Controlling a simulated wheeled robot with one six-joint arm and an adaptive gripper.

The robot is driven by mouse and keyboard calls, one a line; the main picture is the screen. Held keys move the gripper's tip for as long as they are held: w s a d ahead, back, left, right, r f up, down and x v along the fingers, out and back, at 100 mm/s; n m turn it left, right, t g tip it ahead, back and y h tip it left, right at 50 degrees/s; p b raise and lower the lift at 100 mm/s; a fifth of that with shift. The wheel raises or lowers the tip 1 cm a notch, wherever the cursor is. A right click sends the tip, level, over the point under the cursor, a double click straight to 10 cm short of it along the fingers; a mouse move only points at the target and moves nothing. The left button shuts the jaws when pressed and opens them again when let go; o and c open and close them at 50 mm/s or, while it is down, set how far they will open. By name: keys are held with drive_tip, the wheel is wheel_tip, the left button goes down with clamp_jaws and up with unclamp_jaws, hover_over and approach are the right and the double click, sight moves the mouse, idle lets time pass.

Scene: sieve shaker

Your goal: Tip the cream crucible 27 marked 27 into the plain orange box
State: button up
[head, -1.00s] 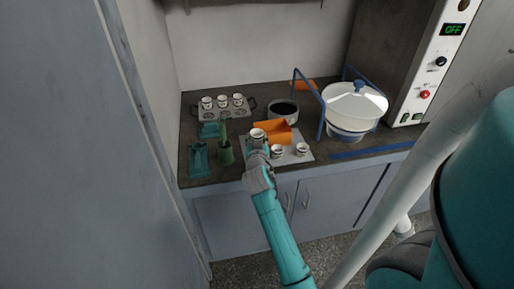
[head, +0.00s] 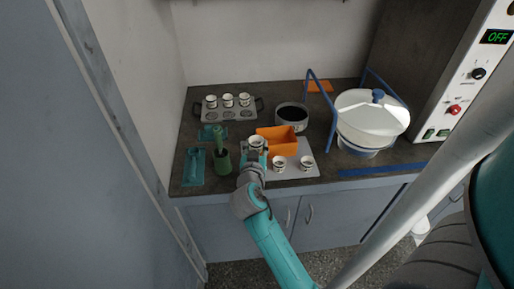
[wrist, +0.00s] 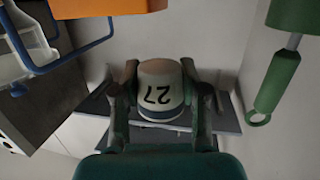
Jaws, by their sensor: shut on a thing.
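My gripper (head: 254,158) is shut on the cream crucible marked 27 (wrist: 160,92). In the wrist view the number 27 reads upside down, and a dark blue band runs around the crucible. The head view shows the same crucible (head: 256,143) looking roughly upright, at the left front of the orange box (head: 285,147). The orange box also shows at the top edge of the wrist view (wrist: 110,8). The box is open at the top; its inside is partly hidden. Whether the crucible holds anything cannot be seen.
Two crucibles (head: 279,164) (head: 306,162) stand on a pale mat (head: 296,172). A rack (head: 230,115) holds three more. A green holder (head: 222,162) stands at left. A dark-filled pot (head: 291,116), a white lidded vessel (head: 372,112) and another orange item (head: 319,86) are behind.

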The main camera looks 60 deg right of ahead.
wheel_tip(320, 180, up, 2)
drive_tip(key=shift+r, duration=0.2)
drive_tip(key=w+d+f+m+t+y, duration=0.2)
drive_tip(key=d+m, duration=0.9)
drive_tip(key=m, duration=0.7)
drive_tip(key=t+y, duration=0.1)
drive_tip(key=t, duration=0.1)
drive_tip(key=shift+d+t, duration=0.25)
drive_tip(key=shift+t, duration=0.15)
idle(0.5)
drive_tip(key=shift+w, duration=0.1)
idle(0.7)
drive_tip(key=n, duration=0.2)
drive_tip(key=n+g, duration=0.1)
drive_tip(key=shift+w+a+n, duration=0.25)
drive_tip(key=shift+w+n, duration=0.05)
drive_tip(key=shift+w, duration=0.05)
